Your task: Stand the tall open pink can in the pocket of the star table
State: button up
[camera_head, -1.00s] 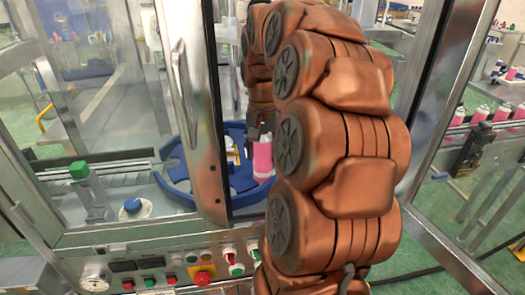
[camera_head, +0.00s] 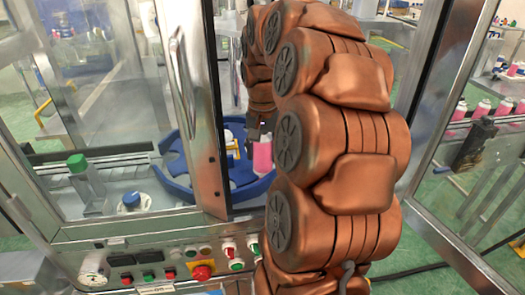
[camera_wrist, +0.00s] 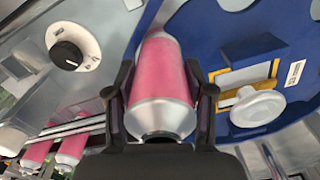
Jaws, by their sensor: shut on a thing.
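The pink can (camera_wrist: 162,75) has a silver shoulder and a dark open mouth toward the wrist camera. My gripper (camera_wrist: 162,92) is shut on it, one finger on each side. In the head view the can (camera_head: 263,158) hangs upright or nearly so at the front right of the blue star table (camera_head: 176,180). The star table also shows at the right of the wrist view (camera_wrist: 215,30). Whether the can's base touches anything is hidden, and the pocket under it cannot be made out. My arm covers part of the table in the head view.
A framed glass door with a metal handle (camera_head: 180,75) stands left of the can. A white knob (camera_wrist: 257,107) is on the star table. A green-capped post (camera_head: 78,165) and a blue-capped part (camera_head: 131,202) stand left. Other pink cans (camera_head: 480,108) are at right.

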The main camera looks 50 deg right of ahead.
aim_at(263, 135)
jog(key=shift+f+b, duration=0.4)
jog(key=shift+f, duration=0.1)
dwell(0.3)
jog(key=o, duration=1.3)
jog(key=shift+c, duration=0.2)
jog(key=shift+r, duration=6)
jog(key=shift+a, duration=0.1)
